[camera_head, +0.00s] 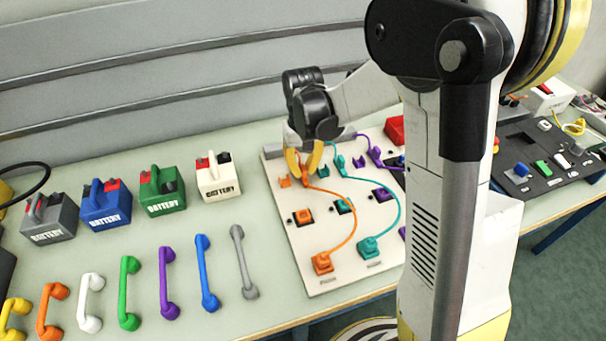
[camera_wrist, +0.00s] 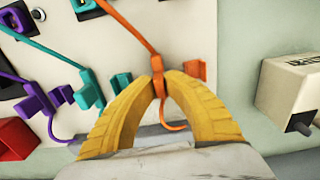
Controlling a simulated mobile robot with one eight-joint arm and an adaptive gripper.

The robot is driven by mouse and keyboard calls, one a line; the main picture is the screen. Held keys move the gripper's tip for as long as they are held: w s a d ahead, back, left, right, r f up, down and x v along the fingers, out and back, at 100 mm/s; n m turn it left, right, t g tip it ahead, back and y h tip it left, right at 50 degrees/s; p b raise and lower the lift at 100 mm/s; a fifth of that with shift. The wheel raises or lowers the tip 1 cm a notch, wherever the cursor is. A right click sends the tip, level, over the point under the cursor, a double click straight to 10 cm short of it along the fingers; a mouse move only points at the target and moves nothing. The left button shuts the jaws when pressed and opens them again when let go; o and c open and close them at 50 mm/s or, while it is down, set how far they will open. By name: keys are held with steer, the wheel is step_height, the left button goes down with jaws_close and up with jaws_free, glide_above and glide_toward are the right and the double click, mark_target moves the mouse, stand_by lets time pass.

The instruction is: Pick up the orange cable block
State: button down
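My gripper (camera_head: 306,172) is over the white cable board, its yellow fingers pointing down. In the wrist view its fingertips (camera_wrist: 158,88) close in on both sides of the orange cable block (camera_wrist: 157,66), with little of the block showing between them. A thin orange wire curls out below the tips. An orange cable (camera_head: 350,215) runs from there to another orange plug (camera_head: 322,263) at the board's front edge. A small orange holder (camera_head: 284,181) sits just beside the gripper, apart from the cable block.
Teal (camera_head: 338,165) and purple (camera_head: 375,155) cable blocks stand close by on the board (camera_head: 300,255). Several batteries (camera_head: 218,177) and coloured handles (camera_head: 205,272) lie to the left. A black panel (camera_head: 540,150) is at the right.

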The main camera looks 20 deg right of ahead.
stand_by(0.3)
steer(key=shift+r+p, duration=0.35)
steer(key=shift+r, duration=0.25)
steer(key=r+p, duration=0.1)
steer(key=r, duration=0.1)
steer(key=d+r+p, duration=0.1)
steer(key=r, duration=0.1)
steer(key=shift+s, duration=0.2)
steer(key=s+d+r+h+p, duration=0.1)
steer(key=s+d+r+p, duration=0.2)
steer(key=d, duration=0.7)
step_height(320, 180, up, 3)
steer(key=shift+s+f, duration=0.1)
steer(key=shift+s, duration=0.15)
steer(key=w+a, duration=0.3)
steer(key=a, duration=1.3)
steer(key=shift+w+f, duration=0.4)
steer(key=shift+f, duration=0.05)
